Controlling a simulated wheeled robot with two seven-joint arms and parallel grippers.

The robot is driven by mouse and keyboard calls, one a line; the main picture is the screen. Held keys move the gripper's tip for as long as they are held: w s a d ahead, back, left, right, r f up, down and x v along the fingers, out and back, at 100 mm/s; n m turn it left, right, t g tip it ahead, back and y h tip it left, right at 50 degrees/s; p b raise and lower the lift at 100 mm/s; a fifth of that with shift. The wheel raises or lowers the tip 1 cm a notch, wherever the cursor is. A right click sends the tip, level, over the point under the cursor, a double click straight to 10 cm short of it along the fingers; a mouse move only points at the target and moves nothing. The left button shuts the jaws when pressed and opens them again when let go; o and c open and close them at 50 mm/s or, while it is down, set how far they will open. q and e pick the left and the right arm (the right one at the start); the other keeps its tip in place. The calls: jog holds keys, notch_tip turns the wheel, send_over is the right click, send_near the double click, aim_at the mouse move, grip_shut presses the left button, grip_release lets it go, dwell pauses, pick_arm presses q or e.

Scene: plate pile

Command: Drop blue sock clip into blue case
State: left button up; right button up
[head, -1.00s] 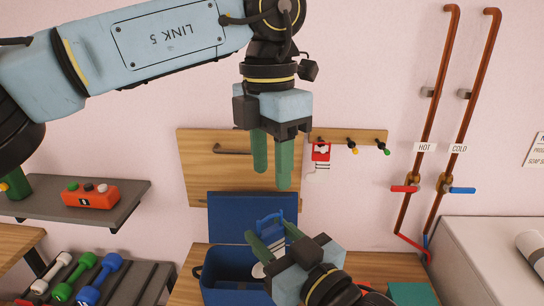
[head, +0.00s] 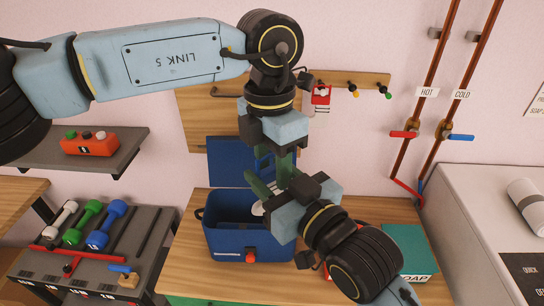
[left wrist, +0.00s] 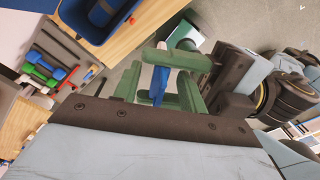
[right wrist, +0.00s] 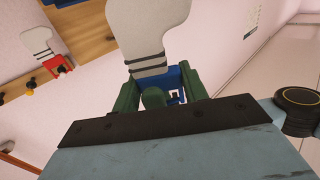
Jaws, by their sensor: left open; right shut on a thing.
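My right gripper (head: 267,177) is shut on the blue sock clip (head: 262,162), held above the open blue case (head: 228,243). The clip shows bright blue between green fingers in the right wrist view (right wrist: 178,80) and the left wrist view (left wrist: 158,80). A white sock with grey stripes (right wrist: 148,32) hangs from it; part of it shows in the head view (head: 257,209). My left gripper (head: 283,160) is open, its fingers around the clip; whether they touch it cannot be told. The case has its lid raised behind and a red latch in front.
A red clip (head: 321,94) with a sock hangs on the wall rack, beside yellow and green pegs. A rack of coloured dumbbells (head: 90,225) stands left, below a shelf with a red button box (head: 90,143). A teal box (head: 408,245) stands right of the case on the wooden table.

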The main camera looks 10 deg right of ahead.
pick_arm(q)
jog(key=shift+c, duration=0.3)
grip_shut()
pick_arm(e)
jog(key=o, duration=1.1)
jog(key=shift+c, duration=0.2)
